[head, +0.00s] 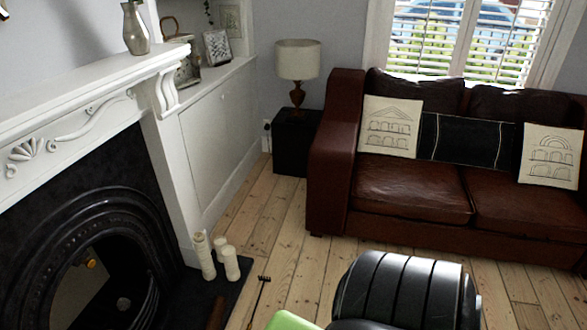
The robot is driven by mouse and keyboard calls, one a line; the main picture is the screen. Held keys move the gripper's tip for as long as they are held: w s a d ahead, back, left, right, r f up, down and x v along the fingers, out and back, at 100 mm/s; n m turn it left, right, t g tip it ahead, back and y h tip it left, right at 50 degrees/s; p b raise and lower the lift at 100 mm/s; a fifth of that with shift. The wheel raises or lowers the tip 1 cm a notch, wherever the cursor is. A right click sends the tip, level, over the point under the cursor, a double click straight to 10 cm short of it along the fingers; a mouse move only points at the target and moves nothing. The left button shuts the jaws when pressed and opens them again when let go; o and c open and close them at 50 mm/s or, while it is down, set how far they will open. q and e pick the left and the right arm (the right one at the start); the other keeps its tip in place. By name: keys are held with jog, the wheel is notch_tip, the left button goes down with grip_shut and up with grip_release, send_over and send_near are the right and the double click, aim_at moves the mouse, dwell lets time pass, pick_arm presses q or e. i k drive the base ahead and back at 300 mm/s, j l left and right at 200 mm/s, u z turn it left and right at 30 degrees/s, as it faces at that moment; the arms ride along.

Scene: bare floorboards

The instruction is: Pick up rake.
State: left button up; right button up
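A small dark rake-like tool (262,283) shows on the floorboards near the bottom, just right of the dark hearth. It has a short toothed head at its upper end and a thin shaft running down. I see no other rake. Neither my left nor my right gripper is in view.
Cream candles (204,257) stand on the hearth. A black ribbed rounded object (398,290) and a green edge (290,321) fill the bottom centre. A brown leather sofa (410,190) stands behind. Bare floorboards (285,235) lie between hearth and sofa.

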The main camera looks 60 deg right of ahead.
aim_at(249, 325)
jog(key=z, duration=1.55)
